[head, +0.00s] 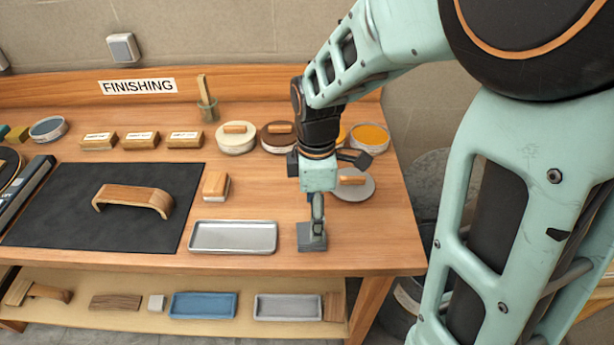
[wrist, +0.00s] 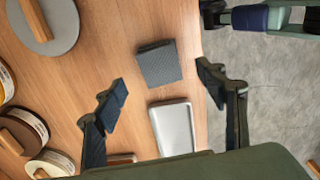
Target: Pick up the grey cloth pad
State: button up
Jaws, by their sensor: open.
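The grey cloth pad (head: 308,245) lies flat near the front edge of the bench, just right of the metal tray. In the wrist view the pad (wrist: 159,63) is a dark grey square with a woven look, lying slightly turned. My gripper (head: 317,208) is above the bench and over the pad, and covers part of it in the head view. In the wrist view my gripper (wrist: 165,86) is open, its two fingers spread wide to either side with nothing between them. The pad shows beyond and between the fingertips, apart from both.
The empty metal tray (head: 233,237) lies close left of the pad. A wood-handled brush (head: 216,186) and a grey disc with a wooden handle (head: 354,186) stand behind. A curved wooden piece (head: 135,197) rests on the black mat (head: 60,215). The bench's front edge is near.

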jog(key=shift+a+f, duration=0.15)
jog(key=shift+f, duration=1.5)
jog(key=shift+a+f, duration=0.1)
jog(key=shift+f, duration=1.5)
jog(key=c, duration=1.1)
jog(key=shift+r, duration=0.1)
